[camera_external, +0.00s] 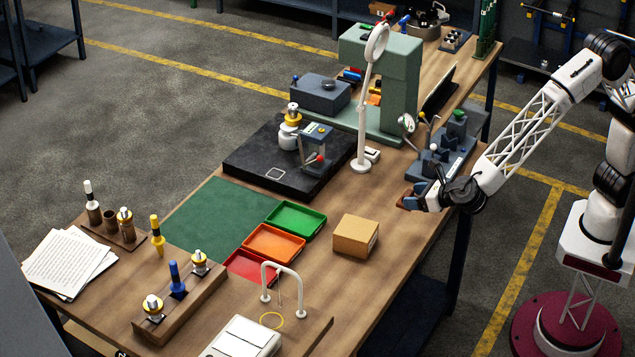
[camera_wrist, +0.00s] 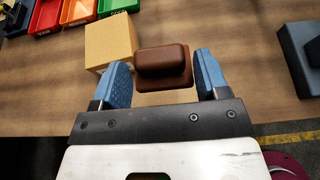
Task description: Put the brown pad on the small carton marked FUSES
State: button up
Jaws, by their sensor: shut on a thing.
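The brown pad (camera_wrist: 163,62) is a dark brown block with a wider base. It sits between the two blue fingers of my gripper (camera_wrist: 164,78), which is shut on it. In the external view my gripper (camera_external: 411,198) is at the right, above the table's right edge, with the pad mostly hidden there. A small tan carton (camera_external: 356,236) stands on the table to the left of my gripper and lower in the picture. It also shows in the wrist view (camera_wrist: 108,42), beyond and left of the pad. I cannot read any marking on it.
Green (camera_external: 296,220), orange (camera_external: 273,243) and red (camera_external: 250,266) trays lie left of the carton. A white curved stand (camera_external: 283,271) rises in front. A grey fixture (camera_external: 440,160) and a magnifier lamp (camera_external: 362,120) stand behind. The wood around the carton is bare.

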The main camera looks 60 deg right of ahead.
jog(key=shift+a, duration=0.1)
dwell(0.3)
send_over(363, 231)
jog(key=shift+f, duration=0.75)
dwell(0.4)
jog(key=shift+f, duration=1.75)
jog(key=shift+f, duration=0.1)
jog(key=o, duration=0.9)
jog(key=shift+o, duration=0.2)
